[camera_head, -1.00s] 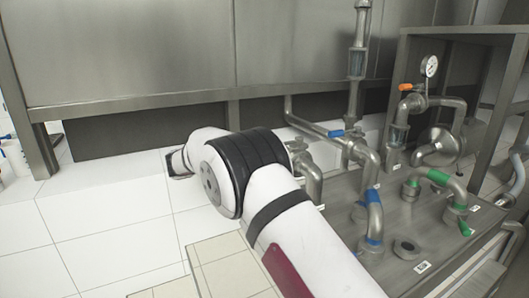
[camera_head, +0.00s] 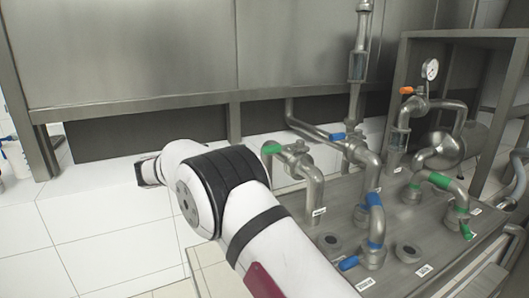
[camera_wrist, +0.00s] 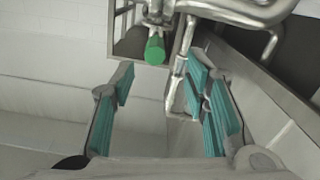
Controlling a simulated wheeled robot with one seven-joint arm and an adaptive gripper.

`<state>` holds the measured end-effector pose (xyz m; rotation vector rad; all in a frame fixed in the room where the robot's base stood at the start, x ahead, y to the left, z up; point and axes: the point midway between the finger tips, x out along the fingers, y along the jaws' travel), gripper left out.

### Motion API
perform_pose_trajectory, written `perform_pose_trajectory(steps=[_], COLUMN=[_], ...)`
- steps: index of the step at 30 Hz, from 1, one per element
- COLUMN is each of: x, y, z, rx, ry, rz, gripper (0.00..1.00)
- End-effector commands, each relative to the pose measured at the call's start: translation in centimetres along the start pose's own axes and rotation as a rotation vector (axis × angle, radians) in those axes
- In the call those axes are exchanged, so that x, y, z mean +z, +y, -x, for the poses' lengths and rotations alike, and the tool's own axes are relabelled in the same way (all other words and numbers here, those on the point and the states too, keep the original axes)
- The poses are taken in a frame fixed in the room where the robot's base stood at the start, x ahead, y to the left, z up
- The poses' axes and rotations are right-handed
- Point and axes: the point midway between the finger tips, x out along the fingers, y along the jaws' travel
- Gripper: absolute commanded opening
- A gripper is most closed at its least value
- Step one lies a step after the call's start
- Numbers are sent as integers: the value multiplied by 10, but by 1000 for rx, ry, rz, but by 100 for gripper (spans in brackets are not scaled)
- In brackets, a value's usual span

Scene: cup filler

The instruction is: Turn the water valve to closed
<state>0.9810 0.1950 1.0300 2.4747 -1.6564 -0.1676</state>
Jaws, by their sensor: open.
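Several pipes with coloured valve handles rise from a metal counter. A green valve handle (camera_head: 271,147) tops a bent pipe (camera_head: 312,187) just right of my arm. A blue handle (camera_head: 337,136) is behind it, and another blue handle (camera_head: 349,263) is at the front. I cannot read the labels to tell which valve is the water valve. In the wrist view, a green handle (camera_wrist: 155,48) points toward me beyond my gripper (camera_wrist: 160,88). My gripper is open and empty, with teal finger pads, and appears apart from the handle. My fingers cannot be made out in the head view.
A blue-marked pipe (camera_head: 374,222) and a green-marked pipe (camera_head: 456,192) stand on the counter (camera_head: 330,272). A gauge (camera_head: 430,69) and an orange handle (camera_head: 406,90) are at the upper right. White tiled space is open to the left.

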Motion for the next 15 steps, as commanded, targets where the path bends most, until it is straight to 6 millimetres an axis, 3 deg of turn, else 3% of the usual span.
perform_pose_trajectory(steps=[9, 15], x=[0, 1], y=[2, 2], z=[40, 48], rx=[22, 26], ry=[2, 2], rz=[0, 3], gripper=[42, 42])
